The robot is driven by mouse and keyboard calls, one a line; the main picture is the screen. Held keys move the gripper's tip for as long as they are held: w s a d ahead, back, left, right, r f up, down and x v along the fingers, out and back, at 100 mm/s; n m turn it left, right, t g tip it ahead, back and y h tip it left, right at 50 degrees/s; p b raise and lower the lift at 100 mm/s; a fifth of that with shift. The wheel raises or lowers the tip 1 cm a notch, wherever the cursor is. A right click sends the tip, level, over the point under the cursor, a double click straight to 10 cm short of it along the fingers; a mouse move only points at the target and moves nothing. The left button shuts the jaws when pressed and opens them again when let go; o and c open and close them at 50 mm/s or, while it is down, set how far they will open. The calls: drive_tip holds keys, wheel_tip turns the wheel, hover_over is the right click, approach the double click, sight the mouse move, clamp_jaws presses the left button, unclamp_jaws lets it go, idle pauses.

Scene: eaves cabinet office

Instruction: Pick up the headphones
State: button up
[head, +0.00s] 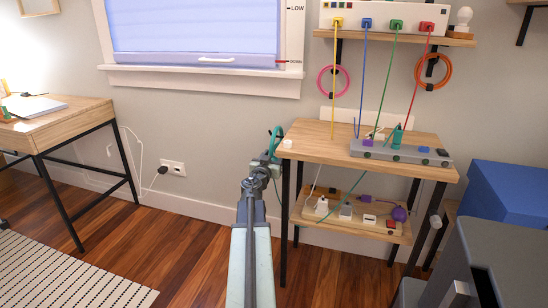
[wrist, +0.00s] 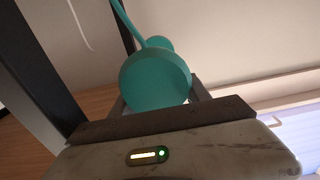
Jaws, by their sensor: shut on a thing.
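The band rises from behind the cup and leaves the top of the picture. Whether the headphones still touch a hook or the table cannot be told.
The wooden table (head: 318,153) is close on the right, with a grey power strip (head: 400,152) and cables on it. A lower shelf (head: 350,225) holds several plugs. A desk (head: 60,125) stands at the left. Floor (head: 185,255) between them is clear. A blue box (head: 507,190) is at the right.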

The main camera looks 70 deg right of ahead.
drive_tip(key=w+a+r, duration=0.1)
drive_tip(key=w+a, duration=0.2)
drive_tip(key=w, duration=0.5)
drive_tip(key=w+a+r+p, duration=0.1)
drive_tip(key=w+a, duration=0.2)
drive_tip(key=w, duration=0.6)
